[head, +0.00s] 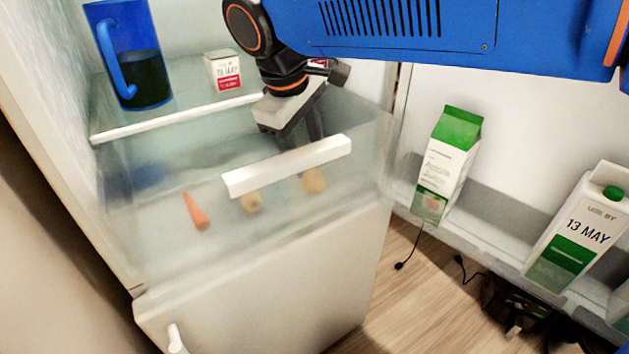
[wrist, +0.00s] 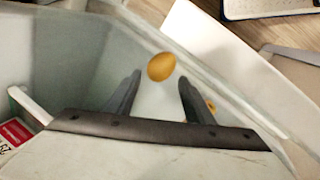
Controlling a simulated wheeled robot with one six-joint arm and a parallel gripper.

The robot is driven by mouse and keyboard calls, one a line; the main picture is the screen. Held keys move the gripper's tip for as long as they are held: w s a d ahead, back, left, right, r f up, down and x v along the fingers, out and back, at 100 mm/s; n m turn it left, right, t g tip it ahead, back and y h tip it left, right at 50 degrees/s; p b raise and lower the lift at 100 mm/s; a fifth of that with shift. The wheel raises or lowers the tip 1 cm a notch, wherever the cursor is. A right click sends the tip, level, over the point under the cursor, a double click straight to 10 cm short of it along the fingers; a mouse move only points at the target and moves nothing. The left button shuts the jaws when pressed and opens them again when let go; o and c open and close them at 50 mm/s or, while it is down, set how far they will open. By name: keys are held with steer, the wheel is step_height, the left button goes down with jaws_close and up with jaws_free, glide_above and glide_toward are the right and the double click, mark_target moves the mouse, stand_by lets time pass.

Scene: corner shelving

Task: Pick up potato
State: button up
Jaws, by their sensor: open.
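Two round yellow-brown items that look like potatoes lie in the clear fridge drawer: one potato (head: 313,181) on the right, another (head: 250,202) left of it. My gripper (head: 303,138) reaches down into the drawer, its fingertips partly hidden behind the white drawer handle. In the wrist view my gripper (wrist: 159,80) is open and empty, with one potato (wrist: 161,67) appearing between and just beyond the fingertips. Contact cannot be told. A small orange-yellow piece (wrist: 211,106) shows beside the right finger, mostly hidden.
The drawer's white handle (head: 288,166) and clear front wall stand close to my fingers. A carrot (head: 196,211) lies at the drawer's left. A blue jug (head: 130,55) and small carton (head: 222,70) stand on the shelf above. Cartons (head: 448,160) stand in the door at right.

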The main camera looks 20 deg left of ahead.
steer(key=shift+x, duration=3.6)
steer(key=shift+s, duration=0.1)
steer(key=shift+c, duration=0.6)
steer(key=c, duration=0.7)
